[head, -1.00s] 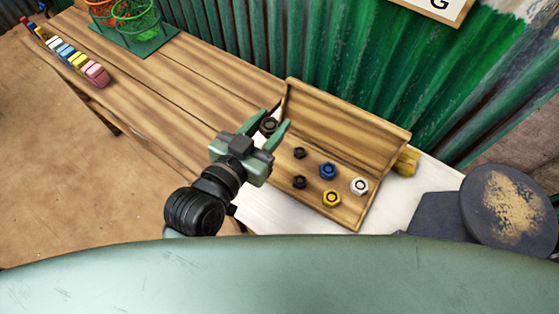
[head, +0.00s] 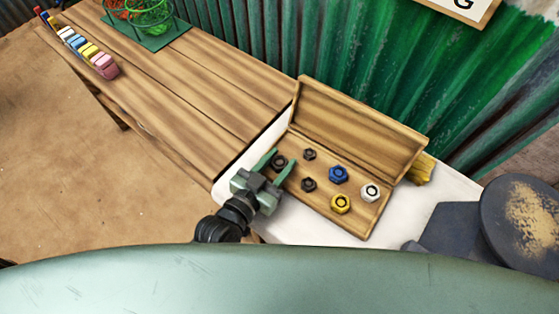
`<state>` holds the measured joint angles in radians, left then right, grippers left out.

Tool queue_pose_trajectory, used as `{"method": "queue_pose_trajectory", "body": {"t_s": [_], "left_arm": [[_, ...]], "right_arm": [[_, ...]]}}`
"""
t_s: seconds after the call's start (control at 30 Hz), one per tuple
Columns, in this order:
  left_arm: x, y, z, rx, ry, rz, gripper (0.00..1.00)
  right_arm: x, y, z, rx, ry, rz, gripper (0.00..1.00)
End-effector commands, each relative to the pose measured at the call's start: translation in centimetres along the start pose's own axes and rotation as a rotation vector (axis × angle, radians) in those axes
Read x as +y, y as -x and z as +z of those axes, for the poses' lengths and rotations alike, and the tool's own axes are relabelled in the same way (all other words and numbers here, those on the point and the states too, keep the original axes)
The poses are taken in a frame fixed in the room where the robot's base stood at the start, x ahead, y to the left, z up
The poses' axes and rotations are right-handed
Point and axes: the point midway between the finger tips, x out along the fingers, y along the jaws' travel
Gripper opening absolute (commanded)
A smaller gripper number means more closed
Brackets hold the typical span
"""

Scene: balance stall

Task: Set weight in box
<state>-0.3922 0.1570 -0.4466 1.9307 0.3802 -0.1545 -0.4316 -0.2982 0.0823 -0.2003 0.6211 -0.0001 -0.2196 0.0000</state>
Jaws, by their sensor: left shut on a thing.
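An open wooden box (head: 325,218) with its lid raised at the back lies on the white table top. On its floor are two small dark weights (head: 309,154), a blue weight (head: 338,175), a yellow weight (head: 340,204) and a white weight (head: 370,192). My left gripper (head: 277,164) is at the box's left end, its fingers reaching over the floor there. It is shut on a larger dark weight (head: 279,161). I cannot tell whether this weight touches the box floor. My right gripper is not in view.
A long wooden table (head: 180,85) extends to the upper left, mostly clear. It carries a row of coloured blocks (head: 88,50) and a green stand (head: 150,38) with wire baskets. A yellow object (head: 421,169) is behind the box. A dark round plate (head: 525,222) stands at the right.

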Motion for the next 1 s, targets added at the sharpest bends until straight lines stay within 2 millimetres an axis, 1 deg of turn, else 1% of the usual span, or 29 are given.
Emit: {"method": "queue_pose_trajectory", "body": {"t_s": [0.17, 0.3, 0.33, 0.37, 0.4, 0.73, 0.87, 1.0], "left_arm": [[0.0, 0.0, -0.2, 0.003, 0.0, 0.0, 0.0], [0.0, -0.1, 0.2, 0.002, 0.0, 0.0, 0.0], [0.0, -0.1, 0.2, 0.001, 0.0, 0.0, 0.47], [0.0, -0.1, 0.2, 0.001, 0.0, 0.0, 0.55], [0.0, -0.1, 0.2, 0.001, 0.0, 0.0, 0.61], [-0.2, 0.2, -0.2, 0.002, -0.002, -0.003, 0.61], [-0.2, 2.1, -0.1, 0.001, -0.003, -0.003, 0.61], [0.0, 5.2, 0.0, -0.002, -0.001, -0.001, 0.61]], "right_arm": [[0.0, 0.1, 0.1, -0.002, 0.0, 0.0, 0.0], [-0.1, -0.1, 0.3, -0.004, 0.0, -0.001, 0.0], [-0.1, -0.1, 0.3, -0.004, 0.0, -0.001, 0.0], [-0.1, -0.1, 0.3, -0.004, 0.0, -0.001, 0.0], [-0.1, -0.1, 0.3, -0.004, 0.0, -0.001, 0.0], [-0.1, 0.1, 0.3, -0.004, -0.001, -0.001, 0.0], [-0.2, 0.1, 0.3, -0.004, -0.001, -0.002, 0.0], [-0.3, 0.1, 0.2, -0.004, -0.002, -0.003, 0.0]]}}
